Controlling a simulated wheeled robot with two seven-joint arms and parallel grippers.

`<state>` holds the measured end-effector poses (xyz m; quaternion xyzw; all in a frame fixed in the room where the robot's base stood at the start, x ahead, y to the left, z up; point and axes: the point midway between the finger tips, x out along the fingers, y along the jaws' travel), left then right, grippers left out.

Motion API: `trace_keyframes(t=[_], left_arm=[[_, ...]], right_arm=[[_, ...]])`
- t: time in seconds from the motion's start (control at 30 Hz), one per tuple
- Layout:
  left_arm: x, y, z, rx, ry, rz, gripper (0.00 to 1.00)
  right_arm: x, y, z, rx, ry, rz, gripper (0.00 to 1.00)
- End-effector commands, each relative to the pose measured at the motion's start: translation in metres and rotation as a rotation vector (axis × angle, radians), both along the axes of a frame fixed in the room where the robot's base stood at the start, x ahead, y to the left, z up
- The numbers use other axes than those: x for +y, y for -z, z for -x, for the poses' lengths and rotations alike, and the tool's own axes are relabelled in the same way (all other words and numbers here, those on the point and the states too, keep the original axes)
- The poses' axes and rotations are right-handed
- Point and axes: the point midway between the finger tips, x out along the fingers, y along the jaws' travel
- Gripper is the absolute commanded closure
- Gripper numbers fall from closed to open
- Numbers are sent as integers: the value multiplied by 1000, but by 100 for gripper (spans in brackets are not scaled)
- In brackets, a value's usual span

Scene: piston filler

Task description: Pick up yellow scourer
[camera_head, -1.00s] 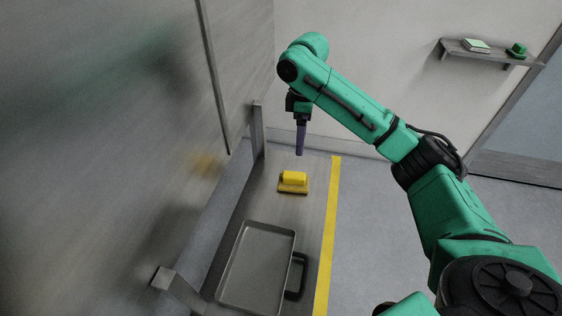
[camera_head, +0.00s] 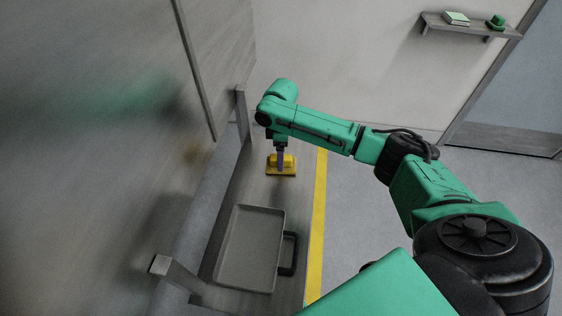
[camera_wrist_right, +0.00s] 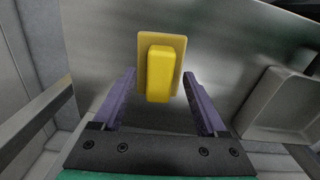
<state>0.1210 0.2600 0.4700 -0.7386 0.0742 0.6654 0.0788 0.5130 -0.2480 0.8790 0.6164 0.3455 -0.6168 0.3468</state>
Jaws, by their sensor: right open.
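The yellow scourer (camera_head: 273,160) is a bright yellow block on a flat, darker yellow base (camera_head: 284,172), on the grey bench near its far end. In the right wrist view the yellow scourer (camera_wrist_right: 160,74) lies between and ahead of the two purple fingers. My right gripper (camera_head: 280,165) is above the scourer in the head view and hides part of it. In the right wrist view my right gripper (camera_wrist_right: 159,78) is open, one finger on each side of the block, with gaps to both. My left gripper is not in view.
A metal wall panel (camera_head: 100,130) stands along the left. A shelf (camera_head: 470,27) is far off.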

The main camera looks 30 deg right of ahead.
Motion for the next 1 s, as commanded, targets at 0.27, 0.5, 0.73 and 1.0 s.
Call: trace_keyframes(t=[0.27, 0.5, 0.73, 1.0], left_arm=[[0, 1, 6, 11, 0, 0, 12], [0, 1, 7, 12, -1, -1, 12], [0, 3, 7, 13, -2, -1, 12], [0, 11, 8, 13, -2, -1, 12]], right_arm=[[0, 0, 0, -1, 0, -1, 100], [0, -1, 0, -1, 1, -1, 100], [1, -16, -1, -3, 1, -2, 100], [1, -83, -2, -6, 0, -2, 100]])
